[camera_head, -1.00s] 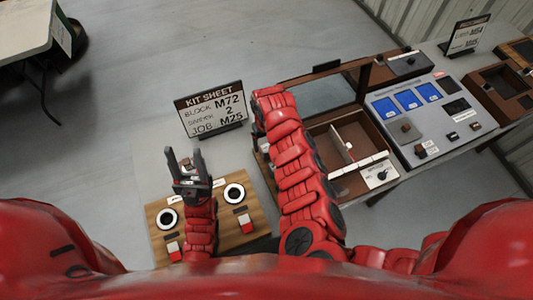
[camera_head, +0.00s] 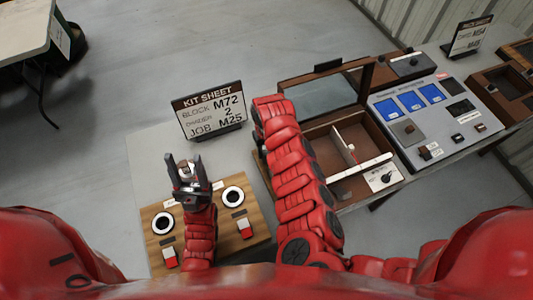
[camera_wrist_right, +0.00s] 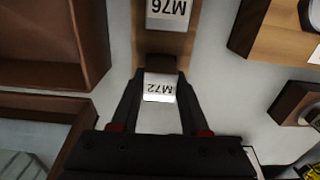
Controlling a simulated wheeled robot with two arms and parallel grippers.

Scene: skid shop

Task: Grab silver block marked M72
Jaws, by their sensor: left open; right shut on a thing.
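The silver block marked M72 (camera_wrist_right: 159,88) shows in the right wrist view, its label upside down. My right gripper (camera_wrist_right: 158,82) is shut on it, one dark finger on each side. In the head view my red right arm hides that gripper and the block. My left gripper (camera_head: 187,168) is open, its fingers pointing up, above the wooden board at the front left. The kit sheet (camera_head: 211,108) reads block M72, divider 2, job M25.
A brown box (camera_head: 350,185) with a divider lies right of my right arm. A grey panel with blue screens (camera_head: 433,92) stands farther right. A wooden board (camera_head: 262,236) carries round white-rimmed parts.

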